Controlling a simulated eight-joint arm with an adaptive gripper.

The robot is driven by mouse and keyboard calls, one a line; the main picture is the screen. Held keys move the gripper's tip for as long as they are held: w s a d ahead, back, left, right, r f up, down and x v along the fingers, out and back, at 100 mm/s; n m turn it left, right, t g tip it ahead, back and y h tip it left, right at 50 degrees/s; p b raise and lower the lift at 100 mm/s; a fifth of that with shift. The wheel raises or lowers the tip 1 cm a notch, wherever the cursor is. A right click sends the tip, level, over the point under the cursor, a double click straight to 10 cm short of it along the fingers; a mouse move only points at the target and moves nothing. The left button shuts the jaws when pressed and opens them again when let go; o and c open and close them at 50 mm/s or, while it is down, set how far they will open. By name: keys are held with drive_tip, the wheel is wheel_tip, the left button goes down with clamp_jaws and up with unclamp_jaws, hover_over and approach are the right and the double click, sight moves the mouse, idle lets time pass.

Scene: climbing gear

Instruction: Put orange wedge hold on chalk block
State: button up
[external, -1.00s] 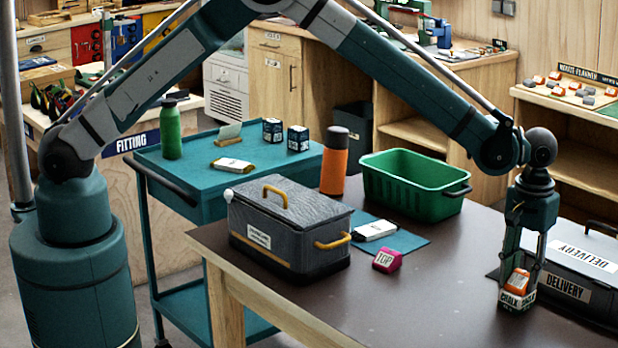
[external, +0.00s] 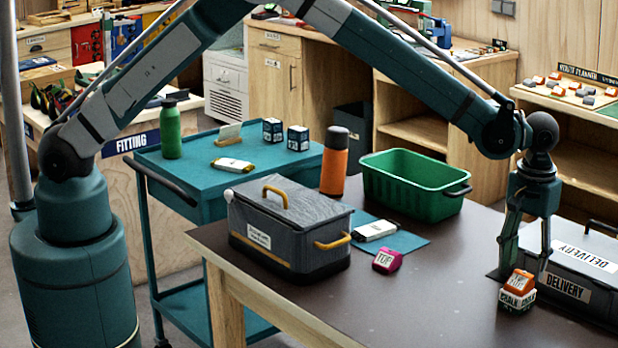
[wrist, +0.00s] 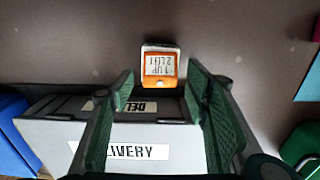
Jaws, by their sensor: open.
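The orange wedge hold (external: 519,282) sits on top of the white chalk block (external: 516,300) near the right end of the dark table. In the wrist view the orange wedge hold (wrist: 159,66) lies ahead of the fingertips, with a rim of the chalk block (wrist: 159,46) showing behind it. My gripper (external: 524,268) is open, just above and around the hold's upper part, with its fingers spread clear of it. In the wrist view my gripper (wrist: 160,78) has nothing between its fingers.
A grey delivery box (external: 585,275) stands close on the right. A pink hold (external: 387,260), a grey lidded box (external: 288,230), a green bin (external: 415,185) and an orange bottle (external: 334,160) stand further left and back. The table's front middle is clear.

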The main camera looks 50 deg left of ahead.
sight(520, 273)
wheel_tip(520, 273, up, 9)
idle(0.4)
drive_tip(key=shift+f, duration=0.1)
idle(0.5)
drive_tip(key=shift+a, duration=0.1)
drive_tip(key=a+r+t, duration=0.1)
drive_tip(key=a+r, duration=0.5)
drive_tip(key=a, duration=0.4)
drive_tip(key=a+r+h, duration=0.1)
drive_tip(key=a+r, duration=0.6)
drive_tip(key=a, duration=0.3)
drive_tip(key=a+r+t, duration=0.1)
drive_tip(key=a+r, duration=0.5)
drive_tip(key=a, duration=0.4)
drive_tip(key=s+a+r+t, duration=0.1)
drive_tip(key=s+a+r, duration=0.25)
drive_tip(key=a, duration=0.65)
drive_tip(key=s+a+r+t, duration=0.1)
drive_tip(key=s+a+r, duration=0.3)
drive_tip(key=a, duration=0.6)
drive_tip(key=s+a+f+t, duration=0.1)
drive_tip(key=s+a+f, duration=0.3)
drive_tip(key=s+a, duration=0.7)
drive_tip(key=s+a+f+t+y, duration=0.1)
drive_tip(key=s+a+f+t, duration=0.1)
drive_tip(key=s+a, duration=0.8)
drive_tip(key=shift+s+a+f, duration=0.4)
drive_tip(key=shift+s+f, duration=0.4)
drive_tip(key=shift+f, duration=0.1)
